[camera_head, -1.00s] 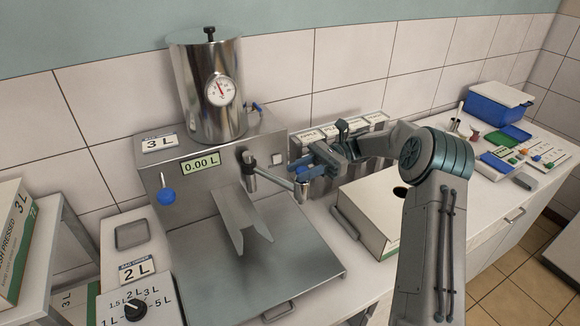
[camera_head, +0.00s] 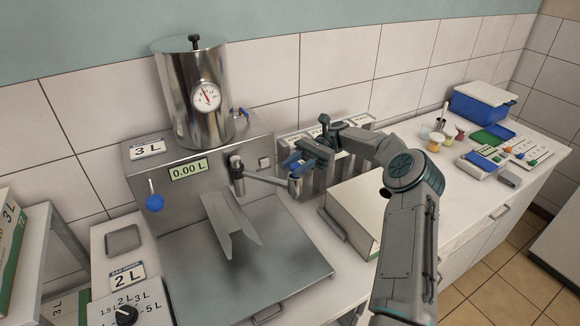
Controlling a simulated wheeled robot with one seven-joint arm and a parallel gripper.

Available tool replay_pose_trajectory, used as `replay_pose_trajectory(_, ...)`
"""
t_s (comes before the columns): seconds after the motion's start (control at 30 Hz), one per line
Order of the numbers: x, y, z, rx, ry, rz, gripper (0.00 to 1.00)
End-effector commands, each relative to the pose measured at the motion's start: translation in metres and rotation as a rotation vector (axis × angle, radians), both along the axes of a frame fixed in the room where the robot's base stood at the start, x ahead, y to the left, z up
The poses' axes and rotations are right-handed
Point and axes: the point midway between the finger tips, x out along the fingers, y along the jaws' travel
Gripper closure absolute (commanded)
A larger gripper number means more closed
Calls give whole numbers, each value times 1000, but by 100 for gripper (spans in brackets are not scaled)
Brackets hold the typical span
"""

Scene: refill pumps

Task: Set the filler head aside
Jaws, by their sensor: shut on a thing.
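The filling machine (camera_head: 150,185) stands at the left with a steel tank (camera_head: 190,100) on top and a display reading 0.00 L. The filler head (camera_head: 295,185) is a metal cylinder at the end of a swing arm (camera_head: 265,180) that reaches right from the machine's front. It hangs to the right of the V-shaped steel cradle (camera_head: 232,235), not above it. My gripper (camera_head: 297,167) is at the top of the filler head, its blue-tipped fingers shut on it. The exact contact is small and partly hidden by the fingers.
A white box (camera_head: 350,215) sits right of the machine, under my arm. Several labelled grey holders (camera_head: 345,140) stand behind my gripper. A blue bin (camera_head: 480,105), small jars and coloured pieces lie at the far right.

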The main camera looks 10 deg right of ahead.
Motion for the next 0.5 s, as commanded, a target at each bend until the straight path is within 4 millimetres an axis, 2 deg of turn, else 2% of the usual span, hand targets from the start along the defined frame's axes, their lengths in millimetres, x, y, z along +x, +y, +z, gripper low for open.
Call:
replay_pose_trajectory(0.23, 1, -1, 2, 2, -4, -5, 100)
replay_pose_trajectory(0.27, 1, -1, 2, 2, -4, -6, 64)
replay_pose_trajectory(0.3, 1, -1, 2, 2, -4, -6, 53)
replay_pose_trajectory(0.33, 1, -1, 2, 2, -4, -5, 49)
replay_pose_trajectory(0.5, 1, 1, 1, 2, -2, 0, 49)
